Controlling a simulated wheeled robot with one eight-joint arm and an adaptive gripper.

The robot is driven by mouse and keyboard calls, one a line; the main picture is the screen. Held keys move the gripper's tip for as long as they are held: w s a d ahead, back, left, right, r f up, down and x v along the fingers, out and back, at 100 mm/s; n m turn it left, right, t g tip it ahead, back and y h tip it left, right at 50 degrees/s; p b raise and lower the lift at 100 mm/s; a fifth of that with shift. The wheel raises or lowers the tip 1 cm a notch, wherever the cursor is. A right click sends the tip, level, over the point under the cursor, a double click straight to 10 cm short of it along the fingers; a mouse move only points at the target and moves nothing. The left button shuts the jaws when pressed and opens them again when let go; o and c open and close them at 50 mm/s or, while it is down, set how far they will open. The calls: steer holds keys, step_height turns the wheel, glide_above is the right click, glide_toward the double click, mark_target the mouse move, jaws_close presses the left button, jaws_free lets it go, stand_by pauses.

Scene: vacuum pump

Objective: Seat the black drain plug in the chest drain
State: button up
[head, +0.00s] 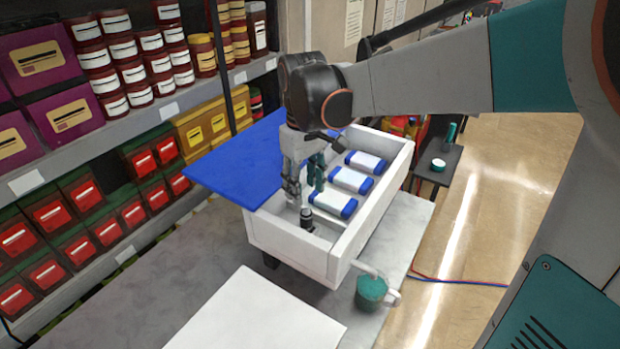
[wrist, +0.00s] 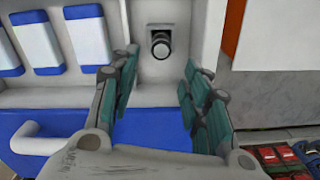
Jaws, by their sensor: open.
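The black drain plug (head: 307,213) stands upright in the small near compartment of the white chest (head: 290,248), close to an inner wall. In the wrist view the plug (wrist: 161,43) has a dark round top over a squarish dark outline. Its lower end and the drain opening are hidden, so I cannot tell how it sits in the drain. My gripper (head: 305,188) points down over the chest, above the plug and apart from it. In the wrist view its open fingers (wrist: 160,68) are spread wide with nothing between them; the plug shows beyond the gap.
Several white-and-blue packs (head: 351,180) lie in the chest's larger compartment. A blue lid (head: 232,162) lies open along the left side. A green cup (head: 371,290) sits by the chest's spout. A white panel (head: 255,318) lies in front. Loaded shelves (head: 120,135) stand at left.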

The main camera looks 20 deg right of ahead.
steer(key=shift+s+r, duration=0.25)
steer(key=shift+r, duration=0.4)
steer(key=shift+s+r, duration=0.2)
steer(key=shift+s, duration=0.1)
steer(key=s+m+t, duration=0.4)
steer(key=s+t, duration=0.3)
steer(key=s, duration=0.7)
steer(key=shift+s, duration=0.2)
steer(key=shift+f, duration=0.1)
